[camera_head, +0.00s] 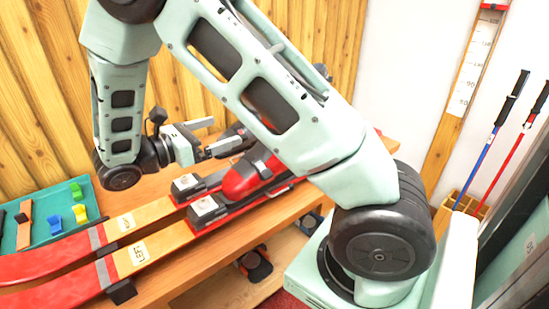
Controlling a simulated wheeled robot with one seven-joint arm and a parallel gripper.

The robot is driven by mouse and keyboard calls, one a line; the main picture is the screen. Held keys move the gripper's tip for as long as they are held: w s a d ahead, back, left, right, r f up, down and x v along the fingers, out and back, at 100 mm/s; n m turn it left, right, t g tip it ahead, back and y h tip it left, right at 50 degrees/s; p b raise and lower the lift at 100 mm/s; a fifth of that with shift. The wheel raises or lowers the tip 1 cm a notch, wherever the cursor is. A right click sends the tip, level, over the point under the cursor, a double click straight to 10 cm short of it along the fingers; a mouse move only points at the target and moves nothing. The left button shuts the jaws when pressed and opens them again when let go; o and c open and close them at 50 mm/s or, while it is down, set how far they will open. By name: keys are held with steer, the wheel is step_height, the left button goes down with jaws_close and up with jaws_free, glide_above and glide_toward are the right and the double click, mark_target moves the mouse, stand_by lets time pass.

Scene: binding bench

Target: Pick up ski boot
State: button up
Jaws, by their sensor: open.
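A red and black ski boot (243,180) is on the skis on the wooden bench, in the middle of the view. Its upper part is partly hidden behind my arm. My gripper (222,136) is open, just above and left of the boot in the picture, with its fingers pointing right. No contact with the boot can be made out. Dark parts behind the fingertips are hard to tell apart.
Two red and orange skis (178,232) lie along the bench (205,262), with grey binding pieces (205,208) near the boot. A teal tray (38,210) holds small coloured pieces at left. Ski poles (490,143) stand at right. A wooden wall is behind.

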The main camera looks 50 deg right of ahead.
steer(key=p+x, duration=0.1)
steer(key=x, duration=1)
steer(key=shift+w+d+r, duration=0.1)
steer(key=shift+d+r, duration=0.05)
steer(key=shift+d, duration=0.1)
steer(key=shift+p+x, duration=0.5)
steer(key=shift+x, duration=2.55)
steer(key=shift+w, duration=0.1)
steer(key=shift+c, duration=0.3)
